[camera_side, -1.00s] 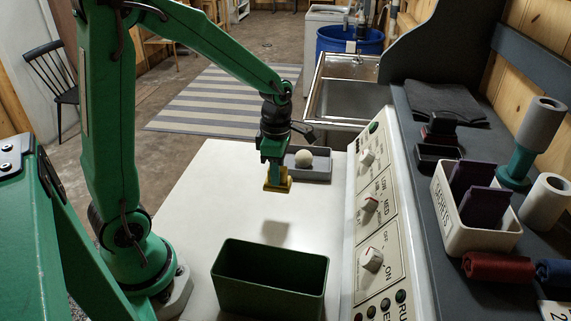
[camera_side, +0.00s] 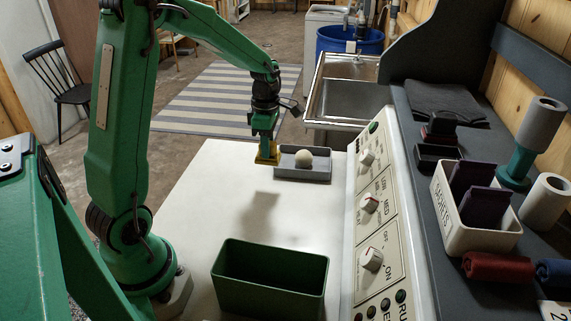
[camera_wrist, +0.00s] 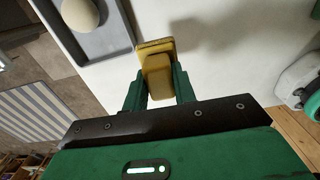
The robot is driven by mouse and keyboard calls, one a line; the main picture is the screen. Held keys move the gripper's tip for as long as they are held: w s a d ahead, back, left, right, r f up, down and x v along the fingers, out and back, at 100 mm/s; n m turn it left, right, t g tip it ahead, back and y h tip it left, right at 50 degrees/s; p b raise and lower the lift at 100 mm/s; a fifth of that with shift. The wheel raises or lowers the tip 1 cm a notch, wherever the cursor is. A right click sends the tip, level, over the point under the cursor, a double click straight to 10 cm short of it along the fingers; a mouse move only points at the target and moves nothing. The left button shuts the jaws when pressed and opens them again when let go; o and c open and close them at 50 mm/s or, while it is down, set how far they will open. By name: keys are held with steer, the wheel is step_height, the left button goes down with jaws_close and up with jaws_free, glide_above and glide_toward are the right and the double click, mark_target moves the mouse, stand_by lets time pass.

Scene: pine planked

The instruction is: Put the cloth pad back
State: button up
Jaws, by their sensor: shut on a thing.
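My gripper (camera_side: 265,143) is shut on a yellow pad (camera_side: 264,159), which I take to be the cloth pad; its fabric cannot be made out. In the wrist view the yellow pad (camera_wrist: 156,70) is a small block with a wider flat plate, held between the two green fingers (camera_wrist: 158,88). It is above the white worktop (camera_side: 215,205), with a shadow cast to the front of it. A shallow grey tray (camera_side: 290,177) holding a pale round ball (camera_side: 304,158) is just right of the pad. The ball also shows in the wrist view (camera_wrist: 80,12).
An empty-looking dark green bin (camera_side: 270,294) stands at the worktop's front. A knob panel (camera_side: 371,210) borders the right side. Beyond it, a shelf bears a white box (camera_side: 456,221), rolled cloths (camera_side: 497,267) and a dark folded cloth (camera_side: 445,102). The middle worktop is clear.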

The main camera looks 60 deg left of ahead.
steer(key=a+f, duration=0.1)
steer(key=a, duration=0.2)
steer(key=a+f, duration=0.4)
steer(key=a, duration=0.1)
steer(key=shift+a, duration=0.3)
steer(key=shift+f, duration=2.05)
steer(key=shift+f, duration=0.2)
steer(key=o, duration=1)
steer(key=shift+r, duration=0.15)
step_height(320, 180, up, 12)
steer(key=shift+r, duration=0.1)
